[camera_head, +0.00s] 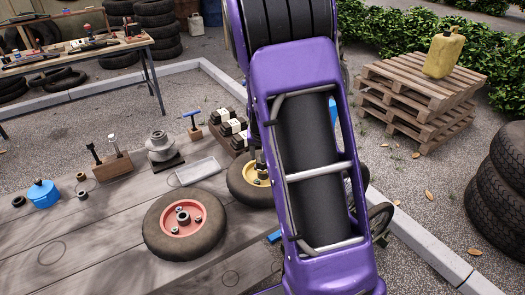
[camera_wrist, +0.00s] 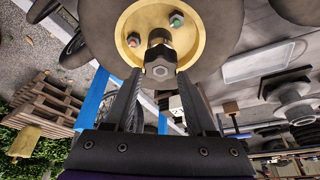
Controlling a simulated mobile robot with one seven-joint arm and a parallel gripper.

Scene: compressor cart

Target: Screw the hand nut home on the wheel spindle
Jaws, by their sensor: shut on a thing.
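The wheel with the yellow hub fills the top of the wrist view, its hub (camera_wrist: 130,22) facing me. It also shows in the head view (camera_head: 238,185), partly hidden by my purple arm. The grey hex hand nut (camera_wrist: 160,68) is in front of the middle of the hub, in line with the spindle, whose end it mostly hides. My gripper (camera_wrist: 160,84) is shut on the nut, a dark finger on each side. Two smaller nuts sit on the hub, one with a green mark (camera_wrist: 177,19) and one with a red mark (camera_wrist: 133,40). I cannot tell how deep the nut sits.
A loose wheel with a red hub (camera_head: 200,208) lies on the grey wooden bench (camera_head: 110,235). A shallow tray (camera_head: 198,172), a grey flanged part (camera_head: 160,148) and a blue pot (camera_head: 43,194) are also there. Pallets (camera_head: 420,95) and stacked tyres (camera_head: 500,185) stand at right.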

